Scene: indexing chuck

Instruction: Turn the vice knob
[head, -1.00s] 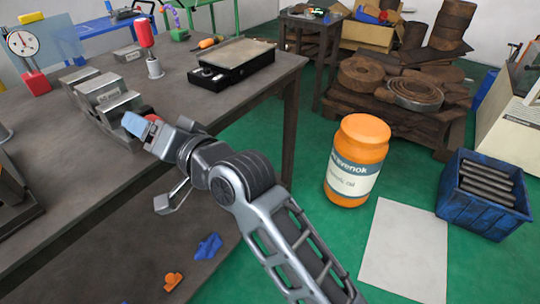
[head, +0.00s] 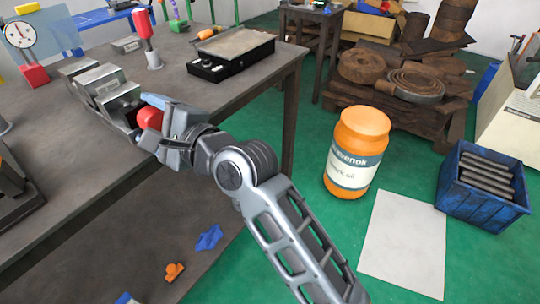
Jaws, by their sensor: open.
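A grey metal vice (head: 105,92) sits near the right edge of the workbench (head: 95,160). Its round red knob (head: 149,117) faces the bench edge and is partly covered by my gripper. My gripper (head: 151,122) is open at the knob. One blue-tipped finger lies just above the knob and a grey finger shows below it. I cannot tell whether either finger touches the knob.
A red-handled tool (head: 145,38) stands upright behind the vice. A black tray-like box (head: 232,55) lies farther right on the bench. A dial gauge (head: 20,35) stands at far left. An orange jar (head: 355,152) and blue crate (head: 484,185) stand on the green floor.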

